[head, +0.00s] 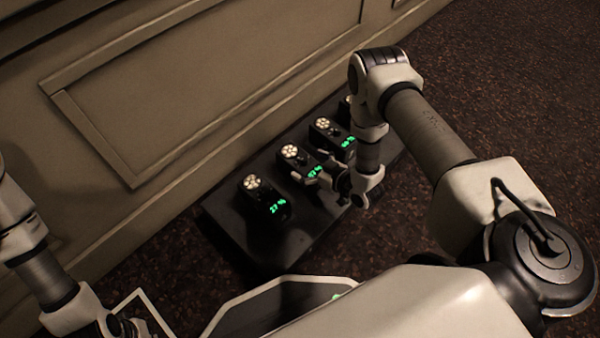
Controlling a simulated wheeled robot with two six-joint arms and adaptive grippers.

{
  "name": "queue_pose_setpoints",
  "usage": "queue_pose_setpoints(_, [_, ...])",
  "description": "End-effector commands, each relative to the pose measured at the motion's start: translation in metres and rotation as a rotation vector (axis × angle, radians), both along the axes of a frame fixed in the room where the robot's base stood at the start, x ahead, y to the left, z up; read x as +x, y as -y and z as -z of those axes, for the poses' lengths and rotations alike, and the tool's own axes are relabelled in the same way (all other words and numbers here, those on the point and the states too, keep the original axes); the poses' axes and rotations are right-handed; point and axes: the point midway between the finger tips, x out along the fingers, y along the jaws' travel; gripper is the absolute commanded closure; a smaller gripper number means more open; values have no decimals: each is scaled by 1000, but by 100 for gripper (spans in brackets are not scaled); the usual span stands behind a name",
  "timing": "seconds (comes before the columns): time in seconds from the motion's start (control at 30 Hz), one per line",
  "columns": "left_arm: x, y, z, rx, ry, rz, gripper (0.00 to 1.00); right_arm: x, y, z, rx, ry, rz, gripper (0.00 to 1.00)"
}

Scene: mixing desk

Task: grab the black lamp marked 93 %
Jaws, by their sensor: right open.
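Several black lamps with round, light-coloured lamp heads and green digits stand in a row on a low black stand (225,232). The nearest lamp (262,198) reads 27 %. The second lamp (296,160) has small digits that look like 93 %, but I cannot read them surely. My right gripper (328,181) is open, its fingers at the right side of this second lamp; whether they touch it is unclear. The third lamp (328,132) has digits too small to read surely. A farther lamp is mostly hidden behind my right arm. My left gripper (122,328) shows only partly at the bottom left.
A beige panelled wall (200,90) runs close behind the stand on the left. Dark speckled floor (500,80) lies open to the right. Neighbouring lamps stand close on both sides of the second lamp.

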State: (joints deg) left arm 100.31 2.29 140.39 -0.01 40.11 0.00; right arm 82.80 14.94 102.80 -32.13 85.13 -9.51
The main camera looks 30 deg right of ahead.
Motion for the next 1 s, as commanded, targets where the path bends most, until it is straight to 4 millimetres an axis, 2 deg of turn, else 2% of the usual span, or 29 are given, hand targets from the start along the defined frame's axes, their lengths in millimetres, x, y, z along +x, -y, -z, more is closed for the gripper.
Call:
queue_pose_setpoints(0.03, [0,0,14,0,-1,0,100,9,-3,10,0,3,-2,0])
queue_pose_setpoints(0.1, [0,0,17,0,-1,0,100,17,-6,12,0,2,-1,0])
queue_pose_setpoints(0.33, [0,0,15,0,0,0,100,21,-7,10,1,-1,0,0])
queue_pose_setpoints(0.37, [0,0,15,0,0,0,100,21,-7,10,1,-1,0,4])
queue_pose_setpoints(0.4, [0,0,15,0,0,0,100,21,-7,10,1,-1,0,18])
queue_pose_setpoints(0.63, [0,0,15,0,0,0,100,21,-7,10,1,-1,0,99])
queue_pose_setpoints(1.0, [0,0,11,0,-1,0,100,22,-7,4,1,3,1,99])
